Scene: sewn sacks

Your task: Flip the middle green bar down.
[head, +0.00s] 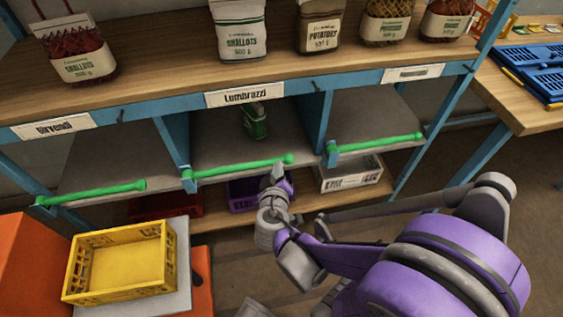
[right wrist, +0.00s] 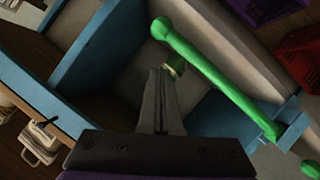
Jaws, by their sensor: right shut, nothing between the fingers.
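The middle green bar (head: 235,167) runs across the front of the middle compartment, under the "Lumbruzzi" label, low at the shelf's front edge. It also crosses the right wrist view (right wrist: 215,78) diagonally, its knobbed free end beside my fingertips. My right gripper (head: 276,170) is shut and empty, just in front of and below the bar's right end. In the right wrist view its closed fingers (right wrist: 160,72) point toward the compartment. I cannot tell whether they touch the bar. A small green can (head: 254,121) stands behind the bar. My left gripper is out of view.
Similar green bars cross the left (head: 95,193) and right (head: 378,143) compartments. Blue dividers (head: 173,146) separate them. Purple (head: 243,192) and white (head: 350,174) crates sit below. Sacks (head: 240,29) stand on top. A yellow crate (head: 116,264) is at the lower left.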

